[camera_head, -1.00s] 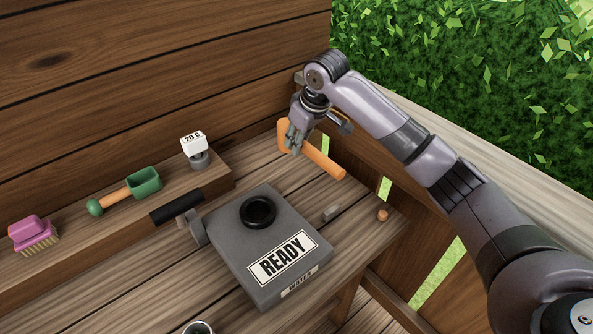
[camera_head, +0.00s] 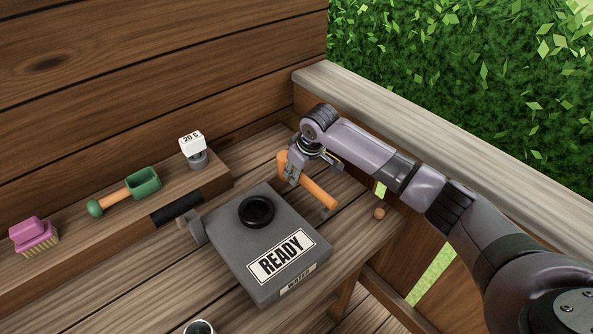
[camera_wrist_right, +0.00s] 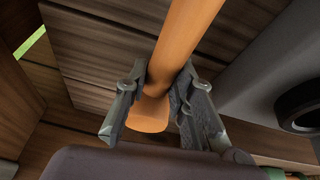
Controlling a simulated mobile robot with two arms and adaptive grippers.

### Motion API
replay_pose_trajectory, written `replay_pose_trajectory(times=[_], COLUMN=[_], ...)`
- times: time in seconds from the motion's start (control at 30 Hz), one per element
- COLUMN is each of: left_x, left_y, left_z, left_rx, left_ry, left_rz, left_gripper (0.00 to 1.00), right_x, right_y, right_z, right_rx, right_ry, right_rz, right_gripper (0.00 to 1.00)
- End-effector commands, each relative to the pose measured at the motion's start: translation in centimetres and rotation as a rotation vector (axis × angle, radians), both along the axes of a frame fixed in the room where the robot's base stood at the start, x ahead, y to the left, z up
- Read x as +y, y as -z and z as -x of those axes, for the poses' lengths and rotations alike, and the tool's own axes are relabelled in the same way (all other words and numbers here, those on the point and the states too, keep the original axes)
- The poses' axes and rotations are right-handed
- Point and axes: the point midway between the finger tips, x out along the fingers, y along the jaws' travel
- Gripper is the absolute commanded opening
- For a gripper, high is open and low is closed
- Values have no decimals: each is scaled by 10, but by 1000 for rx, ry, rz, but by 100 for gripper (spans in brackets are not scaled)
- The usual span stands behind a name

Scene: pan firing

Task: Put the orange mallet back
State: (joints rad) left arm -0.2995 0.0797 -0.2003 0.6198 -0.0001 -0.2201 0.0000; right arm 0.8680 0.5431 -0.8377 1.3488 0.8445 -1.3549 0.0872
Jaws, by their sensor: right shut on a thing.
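The orange mallet (camera_head: 318,194) is a long orange rod, held near the back right corner of the wooden bench. My right gripper (camera_head: 291,176) is shut around it near its far end, and the rod runs from there to the lower right. In the right wrist view the orange mallet (camera_wrist_right: 182,45) passes between the two fingers (camera_wrist_right: 150,105); its blunt end shows between them. I cannot tell whether the mallet touches the bench. My left gripper is not in view.
A grey box (camera_head: 236,222) marked READY stands left of the mallet. A wooden ledge (camera_head: 75,243) holds a pink brush (camera_head: 33,232), a green scoop (camera_head: 144,182) and a white-topped 20 G piece (camera_head: 192,146). A railing (camera_head: 430,125) bounds the right.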

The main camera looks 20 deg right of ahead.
Motion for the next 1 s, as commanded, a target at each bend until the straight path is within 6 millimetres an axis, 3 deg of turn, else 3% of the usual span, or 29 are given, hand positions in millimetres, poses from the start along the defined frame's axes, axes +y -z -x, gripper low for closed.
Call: replay_pose_trajectory(times=[0.13,0.17,0.43,0.77,1.0], left_x=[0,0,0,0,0], left_y=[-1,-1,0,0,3], left_z=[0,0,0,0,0], left_rx=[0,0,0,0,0], left_ry=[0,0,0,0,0], left_rz=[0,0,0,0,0], left_gripper=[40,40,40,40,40], right_x=[1,0,0,0,-4], right_y=[1,2,2,0,-32], right_z=[-1,0,0,0,10], right_rx=[-3,0,-1,-1,-5], right_ry=[-1,0,0,0,-2], right_rz=[-3,-1,0,0,-1], right_gripper=[0,25,43,43,43])
